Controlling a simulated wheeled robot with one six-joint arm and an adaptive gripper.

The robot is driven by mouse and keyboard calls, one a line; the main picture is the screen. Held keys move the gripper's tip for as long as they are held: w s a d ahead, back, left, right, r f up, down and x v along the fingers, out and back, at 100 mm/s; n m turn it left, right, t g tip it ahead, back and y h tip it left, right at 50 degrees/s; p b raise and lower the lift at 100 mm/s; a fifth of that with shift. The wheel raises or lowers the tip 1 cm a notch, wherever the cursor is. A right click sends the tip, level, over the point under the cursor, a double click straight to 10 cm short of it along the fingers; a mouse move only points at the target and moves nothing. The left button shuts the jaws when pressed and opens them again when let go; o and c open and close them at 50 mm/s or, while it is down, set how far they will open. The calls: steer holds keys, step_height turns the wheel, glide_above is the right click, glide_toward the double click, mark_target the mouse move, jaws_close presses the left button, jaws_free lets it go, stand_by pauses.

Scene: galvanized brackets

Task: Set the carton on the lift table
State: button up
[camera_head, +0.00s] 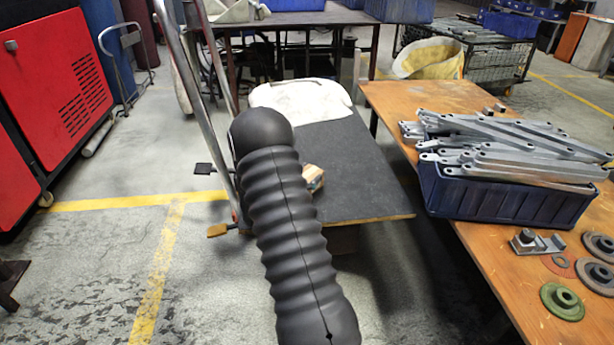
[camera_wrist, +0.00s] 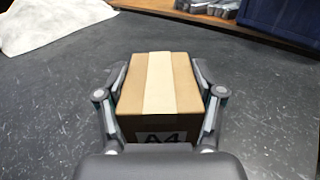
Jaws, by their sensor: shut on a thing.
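The carton (camera_wrist: 181,84) is a small brown box with a pale tape strip and an "A4" label. In the wrist view it sits between the two fingers of my gripper (camera_wrist: 160,100), which is shut on its sides. In the head view only a part of the carton (camera_head: 313,177) shows beside my dark ribbed arm, and my gripper is hidden behind the arm. The lift table (camera_head: 355,155) has a dark top with a wooden edge and a metal handle frame at left. The carton is over its dark top; I cannot tell whether it touches.
A white cloth or sack (camera_head: 300,98) lies at the far end of the lift table. At right, a wooden workbench (camera_head: 400,97) bears a blue bin (camera_head: 505,200) heaped with metal brackets, plus discs. A red cabinet (camera_head: 55,85) stands at left. The right part of the lift top is bare.

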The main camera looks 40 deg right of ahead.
steer(key=o, duration=1.4)
steer(key=shift+f, duration=0.1)
steer(key=b+v, duration=0.1)
steer(key=v, duration=1.1)
steer(key=s+a+r+m+g+y, duration=0.3)
steer(key=s+r+m, duration=0.3)
steer(key=s, duration=0.2)
steer(key=s+a+r+m+g+y, duration=0.2)
steer(key=s+r+m+g+y, duration=0.15)
steer(key=s+r+m, duration=0.35)
steer(key=s+a+r+m+t+y, duration=0.2)
steer(key=s+a+y, duration=0.1)
steer(key=a, duration=0.3)
steer(key=s+a+r+m+t+y, duration=0.2)
steer(key=s+a+m+t+y, duration=0.1)
steer(key=a, duration=0.4)
steer(key=s+a+r+m+t+y, duration=0.1)
steer(key=s+a+m+t+y, duration=0.1)
steer(key=s+a+y, duration=0.3)
steer(key=shift+s+a+r+t, duration=0.2)
steer(key=shift+s+a+t, duration=0.15)
steer(key=shift+s+a, duration=0.25)
steer(key=shift+s+a+r+t, duration=0.2)
steer(key=shift+s+a+t, duration=0.1)
steer(key=shift+s+a, duration=0.3)
